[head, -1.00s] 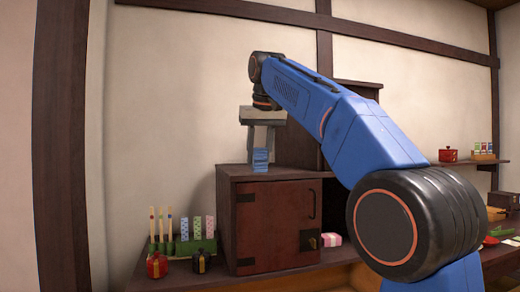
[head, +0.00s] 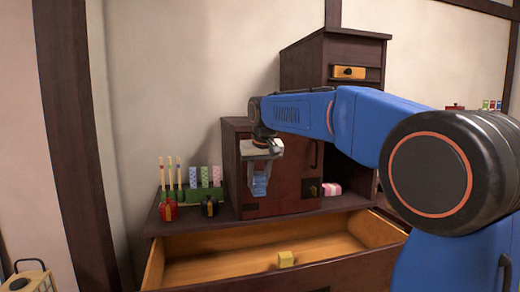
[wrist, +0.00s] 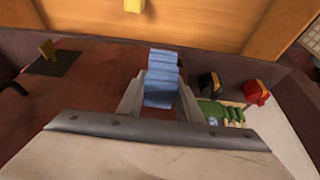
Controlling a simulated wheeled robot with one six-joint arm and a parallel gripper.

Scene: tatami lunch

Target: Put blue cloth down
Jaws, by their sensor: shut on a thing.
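The blue cloth (head: 260,184) is a small folded bundle with a lighter blue pattern. My gripper (head: 260,172) is shut on it and holds it in the air in front of the dark red cabinet door. In the wrist view the cloth (wrist: 161,82) sits between the two fingers of my gripper (wrist: 160,100). The cloth hangs at the fingertips, with the open drawer beyond it in the wrist view.
An open wooden drawer (head: 225,268) lies below, with a yellow block (head: 285,259) in it. On the ledge left of the cabinet (head: 290,186) stand a green rack (head: 196,192), a red jar (head: 168,211) and a black jar (head: 209,207). A pink-and-white bundle (head: 331,189) lies at right.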

